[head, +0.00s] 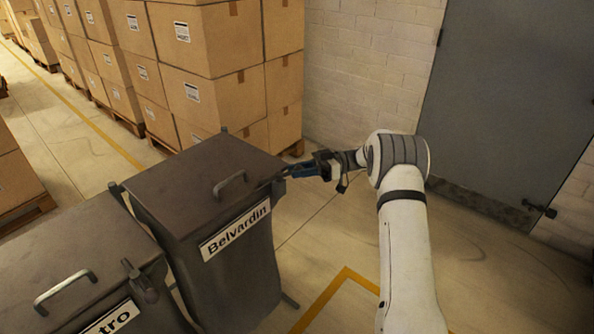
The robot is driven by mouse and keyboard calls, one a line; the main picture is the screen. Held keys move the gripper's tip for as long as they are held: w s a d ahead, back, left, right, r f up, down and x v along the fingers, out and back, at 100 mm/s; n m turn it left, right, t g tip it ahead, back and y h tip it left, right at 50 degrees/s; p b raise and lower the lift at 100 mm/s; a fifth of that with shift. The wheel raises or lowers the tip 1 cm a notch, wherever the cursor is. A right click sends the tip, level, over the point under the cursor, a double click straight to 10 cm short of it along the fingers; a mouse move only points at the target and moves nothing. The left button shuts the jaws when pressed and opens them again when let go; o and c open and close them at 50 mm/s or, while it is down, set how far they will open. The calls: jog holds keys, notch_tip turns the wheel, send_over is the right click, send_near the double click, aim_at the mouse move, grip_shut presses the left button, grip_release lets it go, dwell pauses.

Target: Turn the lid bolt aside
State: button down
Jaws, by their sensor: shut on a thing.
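A dark grey bin labelled "Belvardin" (237,232) stands left of centre in the head view. Its flat brown-grey lid (185,185) is down and has a bent metal handle (230,184) near the front. My gripper (289,173) reaches in from the right at the lid's right front corner. It is shut on the lid bolt there, which is mostly hidden by the fingers. How far the bolt is turned cannot be told.
A second bin (85,262), its label ending in "tro", stands at lower left with its own bolt (140,281) at the right side. Stacked cartons (215,40) stand behind. A grey door (510,100) is at the right. The floor between is clear.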

jog(key=c, duration=1.1)
grip_release()
jog(key=shift+a, duration=0.1)
jog(key=shift+c, duration=0.2)
